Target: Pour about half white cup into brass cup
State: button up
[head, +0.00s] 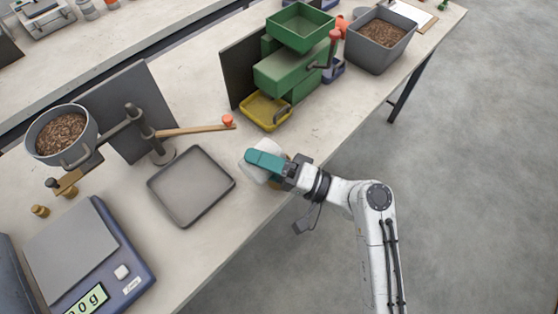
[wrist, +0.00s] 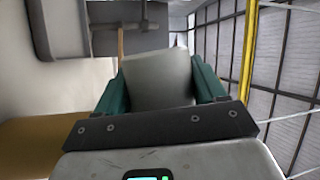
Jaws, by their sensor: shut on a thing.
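My gripper (head: 264,161), with teal fingers, is shut on the white cup (head: 257,174) above the front edge of the bench, right of the grey tray. The cup looks tilted in the head view, and its contents are hidden. In the wrist view the pale cup (wrist: 157,80) sits between both fingers. I cannot clearly make out the brass cup. A small tan-yellow sliver shows behind my gripper in the head view, and a brownish-gold surface fills the lower left of the wrist view; either may be part of it.
A grey tray (head: 190,187) lies left of my gripper. Open floor lies right of the bench.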

jog(key=shift+w+d+r+m+t+y, duration=0.2)
jog(key=shift+r+m+t, duration=0.15)
jog(key=shift+m, duration=0.55)
jog(key=shift+w+d+r+m+t+y, duration=0.2)
jog(key=shift+m+t, duration=0.25)
jog(key=shift+m, duration=0.45)
dwell(2.3)
jog(key=shift+w+d+r+m+t+p, duration=0.2)
jog(key=shift+m+t, duration=0.35)
jog(key=shift+m, duration=0.5)
jog(key=shift+w+r+m+t+p, duration=0.1)
jog(key=shift+w+r+m+t, duration=0.15)
jog(key=shift+m+t, duration=0.55)
dwell(2.1)
